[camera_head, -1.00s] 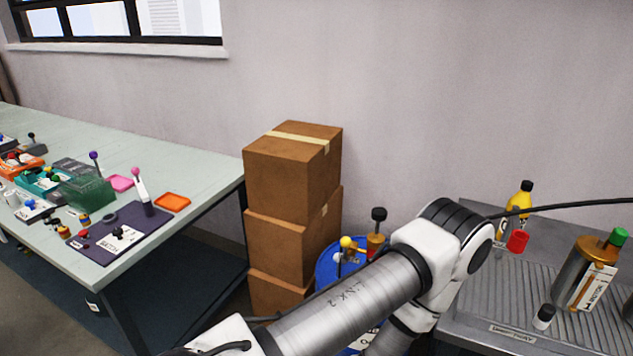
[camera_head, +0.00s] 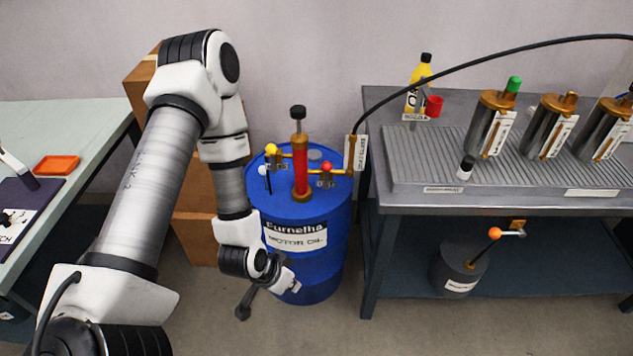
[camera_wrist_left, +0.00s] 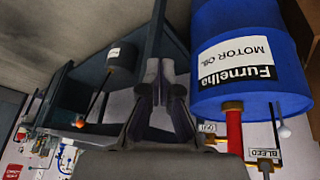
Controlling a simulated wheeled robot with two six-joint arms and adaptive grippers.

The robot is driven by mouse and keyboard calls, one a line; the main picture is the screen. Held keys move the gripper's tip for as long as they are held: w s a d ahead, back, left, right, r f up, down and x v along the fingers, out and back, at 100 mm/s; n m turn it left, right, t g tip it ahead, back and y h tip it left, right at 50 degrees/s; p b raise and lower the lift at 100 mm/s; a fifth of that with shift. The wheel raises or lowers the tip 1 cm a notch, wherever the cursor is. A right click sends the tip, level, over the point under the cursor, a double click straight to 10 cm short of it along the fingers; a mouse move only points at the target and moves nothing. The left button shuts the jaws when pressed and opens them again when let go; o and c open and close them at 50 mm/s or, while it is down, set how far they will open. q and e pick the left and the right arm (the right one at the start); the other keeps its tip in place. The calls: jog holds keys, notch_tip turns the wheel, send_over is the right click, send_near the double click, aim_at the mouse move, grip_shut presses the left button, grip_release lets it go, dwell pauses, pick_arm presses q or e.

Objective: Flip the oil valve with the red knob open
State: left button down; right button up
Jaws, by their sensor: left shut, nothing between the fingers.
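The oil valve with the red knob (camera_head: 325,167) sits on the right of the red pump tube (camera_head: 300,165), on top of the blue motor oil drum (camera_head: 295,265). A yellow-knobbed valve (camera_head: 270,150) is on the pump's left. In the wrist view, the drum (camera_wrist_left: 218,22) and pump tube (camera_wrist_left: 234,130) appear upside down; I cannot make out the red knob there. My left gripper (camera_head: 243,311) is low, in front and left of the drum, apart from the valve. Its fingers (camera_wrist_left: 164,72) are shut and empty. My right gripper is out of view.
A black hose (camera_head: 480,57) arcs from the pump's right over the grey bench (camera_head: 400,205), which holds several metal cylinders. Cardboard boxes (camera_head: 195,225) stand behind my left arm. A dark canister (camera_head: 459,265) is on the bench's lower shelf. Floor before the drum is open.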

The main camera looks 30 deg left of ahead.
pick_arm(q)
jog(key=w+a+r+m+t+y+b, duration=0.1)
jog(key=w+a+r+m+t+b, duration=0.1)
jog(key=w+a+r+t+b, duration=0.4)
jog(key=w+a+r+t, duration=0.4)
jog(key=w+r+t, duration=0.1)
jog(key=r, duration=0.1)
jog(key=shift+w, duration=0.25)
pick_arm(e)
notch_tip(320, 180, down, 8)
pick_arm(q)
jog(key=shift+r, duration=0.1)
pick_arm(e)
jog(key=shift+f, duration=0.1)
pick_arm(q)
jog(key=shift+b, duration=0.3)
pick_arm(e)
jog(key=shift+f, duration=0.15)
